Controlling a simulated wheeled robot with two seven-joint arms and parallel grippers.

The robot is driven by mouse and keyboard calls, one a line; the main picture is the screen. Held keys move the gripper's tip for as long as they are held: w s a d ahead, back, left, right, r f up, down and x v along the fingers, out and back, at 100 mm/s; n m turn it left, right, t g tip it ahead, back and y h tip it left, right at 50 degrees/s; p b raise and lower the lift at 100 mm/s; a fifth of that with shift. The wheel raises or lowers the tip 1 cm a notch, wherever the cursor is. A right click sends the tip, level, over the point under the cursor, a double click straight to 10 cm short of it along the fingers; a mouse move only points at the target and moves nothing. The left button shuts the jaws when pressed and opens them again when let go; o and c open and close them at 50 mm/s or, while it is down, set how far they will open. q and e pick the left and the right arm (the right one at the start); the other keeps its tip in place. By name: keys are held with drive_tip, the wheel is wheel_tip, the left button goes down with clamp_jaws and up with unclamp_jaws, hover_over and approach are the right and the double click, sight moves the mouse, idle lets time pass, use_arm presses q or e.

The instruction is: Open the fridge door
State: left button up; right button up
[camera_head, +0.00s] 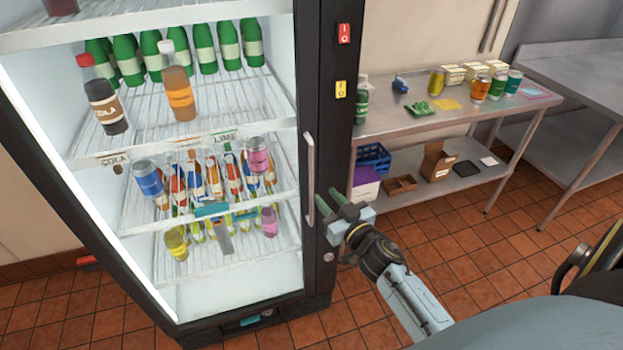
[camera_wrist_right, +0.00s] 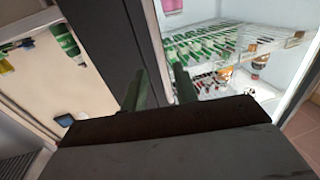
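The fridge (camera_head: 318,90) is tall with a black frame and a lit white interior, filling the left of the head view. Its door looks closed; the glass is clear. A grey vertical bar handle (camera_head: 309,165) is on the right side of the door. My right gripper (camera_head: 327,200) is just right of the handle's lower part, with two green fingers apart and nothing seen between them. In the wrist view, the right gripper (camera_wrist_right: 160,88) faces the dark door frame (camera_wrist_right: 110,45); I cannot make out the handle there. My left gripper is not in view.
Bottles and cans stand on the fridge shelves. A steel table (camera_head: 400,118) with cans, a green bottle and small boxes stands to the right, with crates on its lower shelf. Another steel counter (camera_head: 580,80) is at the far right. Tiled floor (camera_head: 480,255) is open in front.

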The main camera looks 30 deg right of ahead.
sight(313, 181)
drive_tip(key=w, duration=0.8)
drive_tip(key=shift+w+d+b, duration=0.2)
drive_tip(key=shift+w+b, duration=0.05)
drive_tip(key=shift+b, duration=0.05)
drive_tip(key=shift+c, duration=0.2)
clamp_jaws()
